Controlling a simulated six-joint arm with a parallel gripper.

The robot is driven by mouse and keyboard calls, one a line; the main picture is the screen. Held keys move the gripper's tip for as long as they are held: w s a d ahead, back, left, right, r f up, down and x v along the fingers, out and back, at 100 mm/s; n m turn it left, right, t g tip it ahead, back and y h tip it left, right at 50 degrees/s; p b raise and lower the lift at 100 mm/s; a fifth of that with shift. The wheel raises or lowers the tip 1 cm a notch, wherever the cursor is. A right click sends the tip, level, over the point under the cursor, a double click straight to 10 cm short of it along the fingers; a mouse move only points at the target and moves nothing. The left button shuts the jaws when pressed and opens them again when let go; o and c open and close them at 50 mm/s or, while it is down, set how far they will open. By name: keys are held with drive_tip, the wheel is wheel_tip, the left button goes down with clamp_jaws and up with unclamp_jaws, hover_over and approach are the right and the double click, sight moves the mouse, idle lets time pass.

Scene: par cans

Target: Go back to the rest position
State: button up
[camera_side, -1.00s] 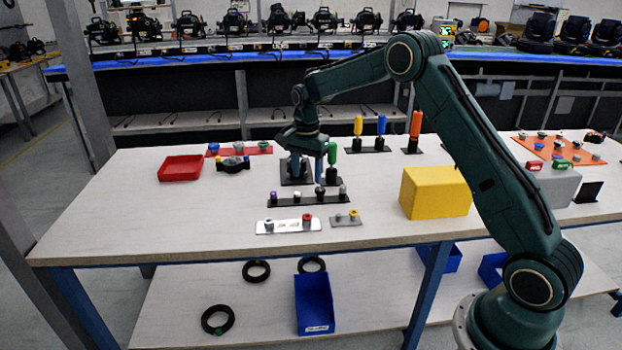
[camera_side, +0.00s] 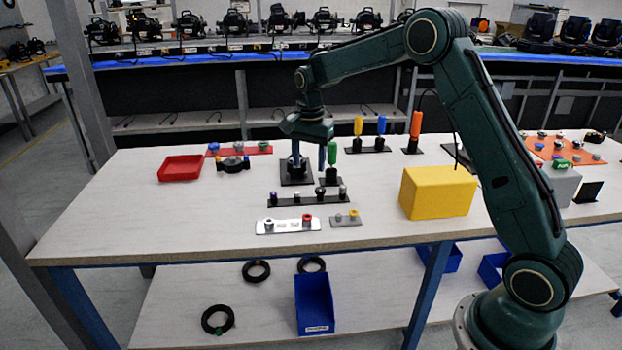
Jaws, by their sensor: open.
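My gripper (camera_side: 308,158) points down over the middle of the table (camera_side: 225,215), its two fingers apart. It is above and slightly in front of a dark part on a black square base (camera_side: 296,181). One finger overlaps this part in the picture, and I cannot tell whether they touch. I see nothing held between the fingers. A green-handled tool (camera_side: 332,153) stands in a black holder just right of the fingers.
A yellow block (camera_side: 437,192) stands near my arm. A red tray (camera_side: 180,168) lies at the left. A black rack (camera_side: 307,197) with several small parts is in front. Blue and orange tools (camera_side: 416,126) stand behind. The table's front left is clear.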

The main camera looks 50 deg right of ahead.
drive_tip(key=s+a+r+n+t, duration=0.1)
drive_tip(key=s+a+r+n, duration=0.3)
drive_tip(key=s+r, duration=0.35)
drive_tip(key=s+a+r+n+t, duration=0.2)
drive_tip(key=s+a+r+n, duration=0.1)
drive_tip(key=s+r, duration=0.4)
drive_tip(key=s+a+f+n+t, duration=0.1)
drive_tip(key=s+n, duration=0.3)
drive_tip(key=s, duration=0.6)
drive_tip(key=s+a+f+n+t, duration=0.1)
drive_tip(key=s+a+n, duration=0.2)
drive_tip(key=s, duration=0.7)
drive_tip(key=shift+a+n, duration=0.4)
drive_tip(key=shift+n, duration=0.1)
